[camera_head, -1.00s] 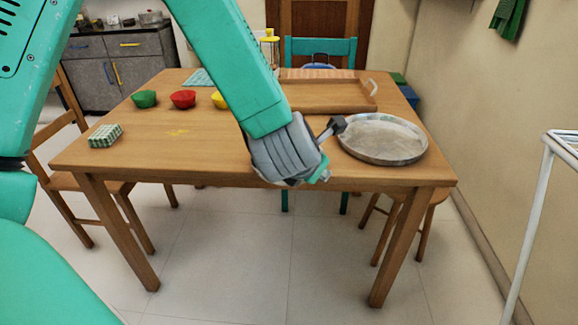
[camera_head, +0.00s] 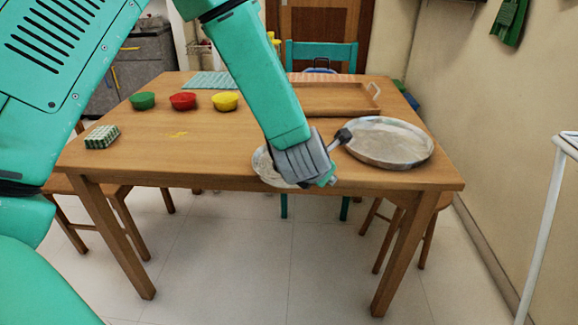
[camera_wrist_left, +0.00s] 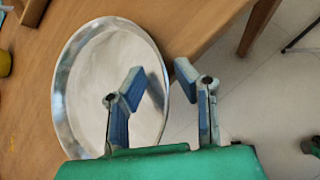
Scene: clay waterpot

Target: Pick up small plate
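The small plate (camera_head: 262,165) is a pale round plate near the table's front edge. In the head view my left gripper hides most of it. In the left wrist view the plate (camera_wrist_left: 85,65) is large, with a shiny metal rim. My left gripper (camera_head: 338,160) is just above the front edge of the table. In the left wrist view its two fingers (camera_wrist_left: 158,80) are apart with nothing held. One finger is over the plate, the other outside its rim, over the table edge. I cannot tell their height above the rim. My right gripper is not in view.
A larger round metal tray (camera_head: 400,136) lies to the right, close to the gripper. A wooden tray (camera_head: 328,97) is behind. Green (camera_head: 143,101), red (camera_head: 183,101) and yellow (camera_head: 225,101) bowls and a checkered box (camera_head: 102,137) are on the left.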

